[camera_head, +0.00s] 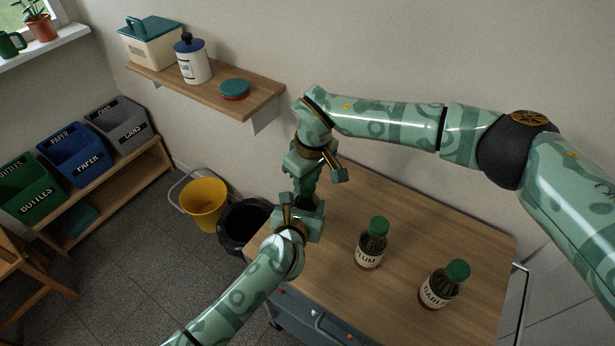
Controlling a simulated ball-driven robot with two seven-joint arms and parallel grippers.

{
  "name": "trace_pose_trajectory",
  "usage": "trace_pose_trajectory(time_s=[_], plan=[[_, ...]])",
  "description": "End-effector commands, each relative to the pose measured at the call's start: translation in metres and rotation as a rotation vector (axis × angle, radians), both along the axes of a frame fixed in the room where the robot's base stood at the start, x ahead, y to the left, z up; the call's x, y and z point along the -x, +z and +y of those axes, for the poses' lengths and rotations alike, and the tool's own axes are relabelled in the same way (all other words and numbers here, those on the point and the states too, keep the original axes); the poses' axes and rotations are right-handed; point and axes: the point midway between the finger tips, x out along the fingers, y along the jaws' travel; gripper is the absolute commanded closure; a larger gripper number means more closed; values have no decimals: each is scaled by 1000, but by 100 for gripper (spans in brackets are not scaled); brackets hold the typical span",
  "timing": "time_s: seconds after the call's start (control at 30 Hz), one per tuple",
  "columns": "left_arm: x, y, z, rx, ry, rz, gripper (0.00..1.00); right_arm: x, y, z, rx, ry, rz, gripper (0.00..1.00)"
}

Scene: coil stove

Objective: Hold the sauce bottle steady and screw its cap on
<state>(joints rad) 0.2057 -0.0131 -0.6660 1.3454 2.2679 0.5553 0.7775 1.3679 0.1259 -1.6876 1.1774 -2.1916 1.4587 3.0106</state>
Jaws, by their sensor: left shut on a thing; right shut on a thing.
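My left gripper (301,220) comes in from the bottom and is shut on the sauce bottle (308,203), near the left edge of the wooden-topped cart. Only a small dark part of the bottle shows between the fingers. My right gripper (305,184) points down from directly above it and is shut on the cap. The cap itself is hidden by the fingers, so I cannot tell how it sits on the bottle's neck.
A plum bottle (371,247) and a garlic bottle (441,287), both green-capped, stand on the cart top (420,225). A black bin (240,226) and a yellow bucket (204,207) stand left. A wall shelf (205,93) holds a canister (193,62) and other containers.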

Motion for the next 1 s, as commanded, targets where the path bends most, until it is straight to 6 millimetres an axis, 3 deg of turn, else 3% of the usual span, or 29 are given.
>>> trace_pose_trajectory(time_s=[0.17,0.2,0.27,0.6,1.0], plan=[[0,-1,1,-1,2,3,100,-1,1,-1,1,0,-2,86],[0,-1,1,-1,2,3,100,-1,1,-1,1,1,-2,57],[0,-1,1,-1,2,3,100,-1,1,-1,1,1,-2,43],[0,-1,1,-1,2,3,100,-1,3,0,0,3,-1,43],[0,-1,1,-1,2,3,100,0,45,0,0,3,0,43]])
